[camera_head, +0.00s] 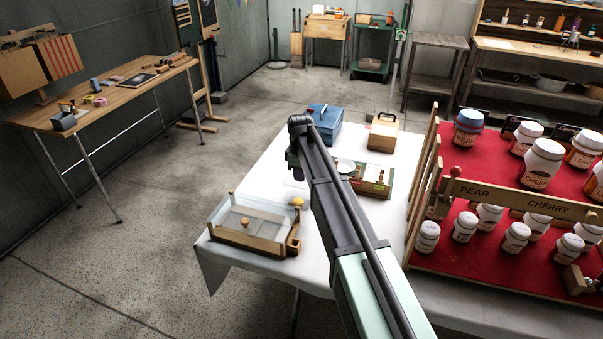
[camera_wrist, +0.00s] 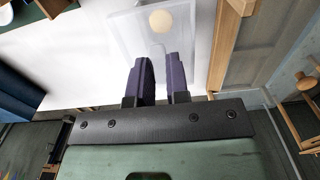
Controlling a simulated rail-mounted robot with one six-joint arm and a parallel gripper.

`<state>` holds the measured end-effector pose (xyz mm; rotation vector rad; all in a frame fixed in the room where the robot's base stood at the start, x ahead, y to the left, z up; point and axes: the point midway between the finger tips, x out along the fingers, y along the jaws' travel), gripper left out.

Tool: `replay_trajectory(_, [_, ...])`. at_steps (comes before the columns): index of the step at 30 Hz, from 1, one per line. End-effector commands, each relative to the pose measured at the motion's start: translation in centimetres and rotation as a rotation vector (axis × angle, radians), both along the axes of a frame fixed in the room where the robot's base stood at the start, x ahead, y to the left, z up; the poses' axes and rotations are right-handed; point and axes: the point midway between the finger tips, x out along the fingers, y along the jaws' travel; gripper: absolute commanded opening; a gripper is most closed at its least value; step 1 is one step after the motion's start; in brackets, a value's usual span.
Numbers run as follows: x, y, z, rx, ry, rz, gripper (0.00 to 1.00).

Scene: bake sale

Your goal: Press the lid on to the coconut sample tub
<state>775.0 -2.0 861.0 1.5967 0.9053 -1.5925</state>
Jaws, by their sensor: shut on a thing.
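A clear, square-looking piece, seemingly the lid (camera_wrist: 135,38), lies just beyond my fingertips in the wrist view, with a round pale-yellow knob or disc (camera_wrist: 161,21) on or behind it. My gripper (camera_wrist: 162,66) is shut with a narrow gap, seemingly on the edge of this piece; the grip itself is hidden between the dark fingers. I cannot make out a coconut label or tell which container is the coconut tub.
A wooden tray with a clear top (camera_head: 228,236) stands at the front left of the white table (camera_head: 262,178). A blue box (camera_head: 325,131), a wooden case (camera_head: 383,136) and a green-edged tray (camera_head: 374,190) stand behind. Jars on a red stepped stand (camera_head: 478,255) fill the right.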

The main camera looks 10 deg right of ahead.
Motion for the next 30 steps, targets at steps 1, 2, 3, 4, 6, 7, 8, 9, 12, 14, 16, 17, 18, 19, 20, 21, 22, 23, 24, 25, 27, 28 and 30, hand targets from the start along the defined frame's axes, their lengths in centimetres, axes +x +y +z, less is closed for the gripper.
replay_trajectory(1, [0.0, 0.1, -0.1, 0.000, 0.000, 0.004, 0.04])
replay_trajectory(2, [0.0, 0.1, -0.2, 0.000, 0.000, 0.004, 0.04])
replay_trajectory(3, [0.0, 0.1, -0.3, 0.000, 0.000, 0.004, 0.04])
replay_trajectory(4, [0.0, 0.1, -0.4, 0.000, 0.000, 0.004, 0.04])
replay_trajectory(6, [0.0, 0.0, -0.9, 0.000, 0.000, 0.003, 0.04])
replay_trajectory(7, [0.0, 0.0, -1.2, 0.000, 0.000, 0.003, 0.04])
replay_trajectory(8, [0.0, 0.0, -1.5, 0.000, 0.000, 0.003, 0.04])
replay_trajectory(9, [0.0, 0.0, -1.9, 0.000, 0.000, 0.003, 0.04])
replay_trajectory(12, [0.0, 0.0, -3.2, 0.000, 0.000, 0.003, 0.04])
replay_trajectory(14, [0.0, 0.0, -3.9, 0.000, 0.000, 0.003, 0.04])
replay_trajectory(16, [0.0, 0.0, -4.8, 0.000, 0.000, 0.003, 0.04])
replay_trajectory(17, [0.0, 0.0, -5.1, 0.000, 0.000, 0.003, 0.04])
replay_trajectory(18, [0.0, 0.0, -5.4, 0.000, 0.000, 0.003, 0.04])
replay_trajectory(19, [0.0, 0.1, -5.6, 0.000, 0.000, 0.003, 0.04])
replay_trajectory(20, [0.0, 0.1, -5.8, 0.000, 0.000, 0.003, 0.04])
replay_trajectory(21, [0.0, 0.1, -5.9, 0.000, 0.000, 0.003, 0.04])
replay_trajectory(22, [0.0, 0.1, -6.0, 0.000, 0.000, 0.003, 0.04])
replay_trajectory(23, [0.0, 0.1, -6.0, 0.000, 0.000, 0.003, 0.04])
replay_trajectory(24, [0.0, 0.1, -6.0, 0.000, 0.000, 0.003, 0.04])
replay_trajectory(25, [0.0, 0.0, -6.0, 0.000, 0.000, 0.003, 0.04])
replay_trajectory(27, [0.0, 0.1, -5.9, 0.000, 0.000, 0.003, 0.04])
replay_trajectory(28, [0.0, 0.1, -5.9, 0.000, 0.000, 0.003, 0.04])
replay_trajectory(30, [0.0, 0.1, -5.9, 0.000, 0.000, 0.003, 0.04])
